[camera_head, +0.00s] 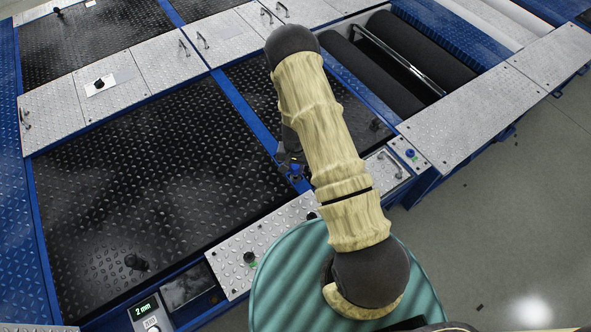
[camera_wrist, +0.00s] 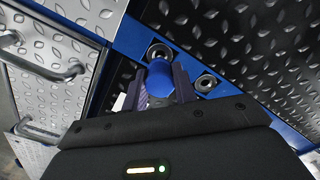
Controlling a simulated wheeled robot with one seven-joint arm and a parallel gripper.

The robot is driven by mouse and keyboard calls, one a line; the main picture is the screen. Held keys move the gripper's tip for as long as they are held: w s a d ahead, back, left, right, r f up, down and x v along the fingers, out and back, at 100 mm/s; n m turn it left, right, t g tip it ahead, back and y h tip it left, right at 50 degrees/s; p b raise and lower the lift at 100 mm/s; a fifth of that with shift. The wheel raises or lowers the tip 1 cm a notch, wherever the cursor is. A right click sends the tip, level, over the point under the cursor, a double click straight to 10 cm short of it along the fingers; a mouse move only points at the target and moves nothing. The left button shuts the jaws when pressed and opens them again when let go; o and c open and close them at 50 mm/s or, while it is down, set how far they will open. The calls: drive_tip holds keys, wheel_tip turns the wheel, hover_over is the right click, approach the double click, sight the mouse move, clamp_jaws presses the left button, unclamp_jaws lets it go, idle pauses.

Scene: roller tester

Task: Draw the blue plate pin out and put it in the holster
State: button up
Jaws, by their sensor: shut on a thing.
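A blue rounded knob, the plate pin (camera_wrist: 160,78), sits between the fingers of my gripper (camera_wrist: 161,90) in the wrist view. The fingers are closed against its sides. Its lower end is hidden, so I cannot tell if it is seated in the plate or free. A round socket with a metal ring (camera_wrist: 158,51) lies just beyond it on the blue frame, and a second ringed socket (camera_wrist: 205,82) lies to its right. In the head view my gripper (camera_head: 293,170) is partly hidden by my arm, over the blue frame. I cannot make out which thing is the holster.
A blue knob (camera_head: 410,153) stands on a silver plate at right. Metal handles (camera_wrist: 45,62) rise near my gripper. Black rollers (camera_head: 420,50) lie behind at right. A lit display (camera_head: 144,309) is at front left.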

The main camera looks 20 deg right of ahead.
sight(295, 166)
wheel_tip(295, 166, up, 6)
drive_tip(key=shift+r+p, duration=0.1)
drive_tip(key=shift+p, duration=0.45)
drive_tip(key=o, duration=0.4)
clamp_jaws()
drive_tip(key=shift+w+r, duration=0.1)
drive_tip(key=shift+r, duration=0.2)
wheel_tip(295, 166, up, 13)
drive_tip(key=w+n, duration=0.1)
drive_tip(key=n, duration=0.4)
drive_tip(key=shift+w, duration=0.4)
